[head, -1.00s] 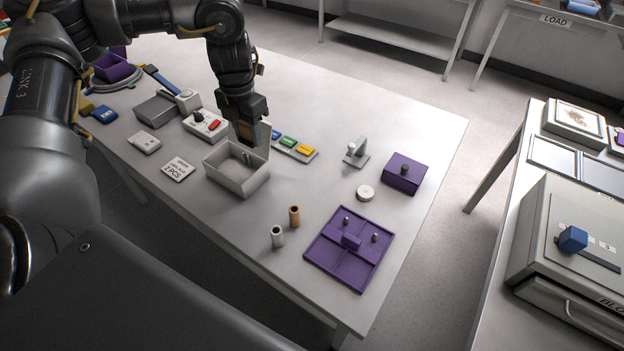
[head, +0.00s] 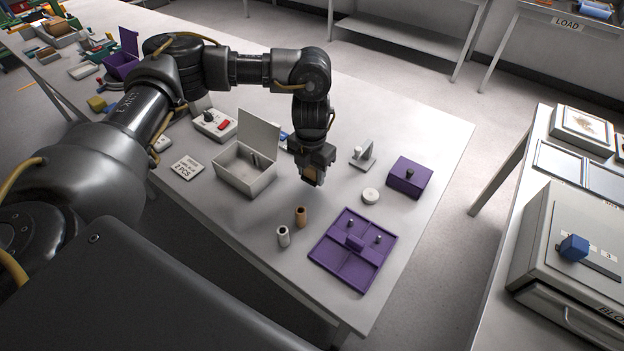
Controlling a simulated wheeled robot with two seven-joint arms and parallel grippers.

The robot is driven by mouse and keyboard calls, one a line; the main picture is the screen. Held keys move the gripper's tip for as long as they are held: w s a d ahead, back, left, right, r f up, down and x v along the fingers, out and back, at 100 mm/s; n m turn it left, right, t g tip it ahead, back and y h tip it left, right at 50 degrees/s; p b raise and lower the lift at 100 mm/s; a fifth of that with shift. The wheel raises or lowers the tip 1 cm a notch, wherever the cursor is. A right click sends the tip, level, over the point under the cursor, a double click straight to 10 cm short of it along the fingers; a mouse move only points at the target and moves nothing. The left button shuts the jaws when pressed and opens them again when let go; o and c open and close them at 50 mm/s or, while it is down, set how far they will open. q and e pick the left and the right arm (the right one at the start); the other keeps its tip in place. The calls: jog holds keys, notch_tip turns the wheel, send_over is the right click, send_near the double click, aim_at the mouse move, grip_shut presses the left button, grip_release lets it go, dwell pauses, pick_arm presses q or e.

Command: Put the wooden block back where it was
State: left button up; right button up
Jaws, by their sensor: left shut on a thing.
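My left gripper (head: 314,180) is shut on a small tan thing, which looks like the wooden block (head: 309,173). It is mostly hidden by the fingers, and is held over the table to the right of an open pale box (head: 232,178). The box's lid stands up at its back, and a small upright piece shows inside. I cannot tell how high the gripper is above the table. My right gripper is not in view.
A purple divided tray (head: 332,268), a copper tube (head: 301,215), a white tube (head: 283,236), a white disc (head: 370,195), a metal stand (head: 364,160) and a purple box (head: 424,181) stand nearby. A label card (head: 186,167) lies left of the pale box.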

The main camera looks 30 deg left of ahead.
aim_at(312, 181)
pick_arm(q)
jog(key=f, duration=0.3)
jog(key=shift+d+p, duration=0.2)
jog(key=shift+p, duration=0.2)
jog(key=shift+f, duration=0.3)
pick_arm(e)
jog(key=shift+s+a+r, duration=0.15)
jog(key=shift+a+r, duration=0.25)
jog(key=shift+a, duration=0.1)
pick_arm(q)
jog(key=shift+f, duration=0.1)
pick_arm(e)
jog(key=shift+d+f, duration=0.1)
pick_arm(q)
jog(key=o, duration=0.9)
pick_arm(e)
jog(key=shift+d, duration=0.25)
